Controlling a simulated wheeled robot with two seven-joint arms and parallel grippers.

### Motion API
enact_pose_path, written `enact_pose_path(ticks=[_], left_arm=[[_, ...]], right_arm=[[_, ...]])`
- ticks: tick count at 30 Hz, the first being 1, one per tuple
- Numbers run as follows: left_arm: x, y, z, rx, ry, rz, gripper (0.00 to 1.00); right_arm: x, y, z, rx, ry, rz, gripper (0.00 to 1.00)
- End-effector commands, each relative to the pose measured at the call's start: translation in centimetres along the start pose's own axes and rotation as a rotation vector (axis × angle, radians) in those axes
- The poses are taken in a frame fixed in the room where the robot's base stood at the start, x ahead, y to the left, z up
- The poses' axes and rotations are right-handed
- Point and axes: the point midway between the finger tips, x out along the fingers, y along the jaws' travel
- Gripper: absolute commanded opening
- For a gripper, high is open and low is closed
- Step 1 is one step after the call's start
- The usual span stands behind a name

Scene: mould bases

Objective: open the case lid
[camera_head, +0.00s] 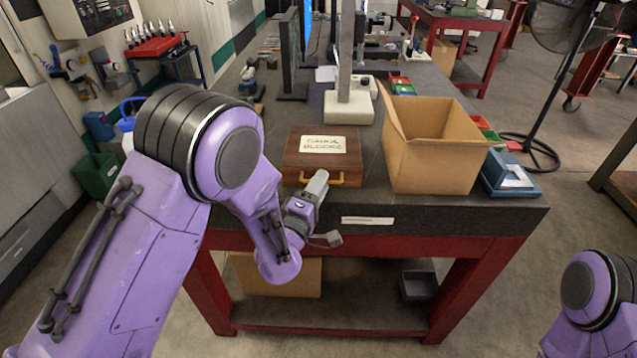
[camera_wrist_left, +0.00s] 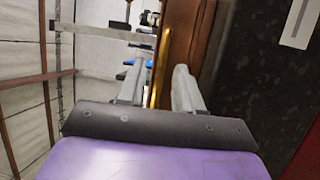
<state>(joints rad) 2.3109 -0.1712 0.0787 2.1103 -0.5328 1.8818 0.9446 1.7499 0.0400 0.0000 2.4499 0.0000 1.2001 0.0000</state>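The case is a brown wooden box (camera_head: 296,158) with a paper label on top, on the dark tabletop near its front edge. Its lid is shut. A yellow handle (camera_head: 345,180) runs along its front side. My left gripper (camera_head: 318,186) is at the front of the case, by the handle. In the left wrist view its two fingers (camera_wrist_left: 160,72) are apart, and the yellow handle (camera_wrist_left: 160,50) shows between them, without a clear grip on it. Part of the handle is hidden behind the finger in the head view. My right gripper is out of view.
An open cardboard box (camera_head: 432,155) stands close to the right of the case. The red-framed table (camera_head: 400,212) has a lower shelf.

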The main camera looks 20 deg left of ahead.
Motion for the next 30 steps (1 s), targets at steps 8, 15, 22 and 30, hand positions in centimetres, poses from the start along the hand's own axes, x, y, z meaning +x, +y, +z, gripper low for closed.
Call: enact_pose_path(ticks=[8, 15, 22, 30], left_arm=[[-0.05, -0.05, -0.02, 0.0, 0.001, 0.0, 0.0], [-0.07, -0.05, -0.02, 0.0, 0.001, -0.001, 0.0], [-0.08, -0.05, -0.03, 0.0, 0.001, -0.001, 0.0], [-0.09, -0.06, -0.03, 0.0, 0.001, -0.001, 0.0]], right_arm=[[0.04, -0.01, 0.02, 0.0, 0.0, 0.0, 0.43], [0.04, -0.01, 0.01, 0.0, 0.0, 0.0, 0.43], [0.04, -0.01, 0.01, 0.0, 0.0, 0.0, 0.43], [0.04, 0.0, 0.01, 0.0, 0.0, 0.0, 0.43]])
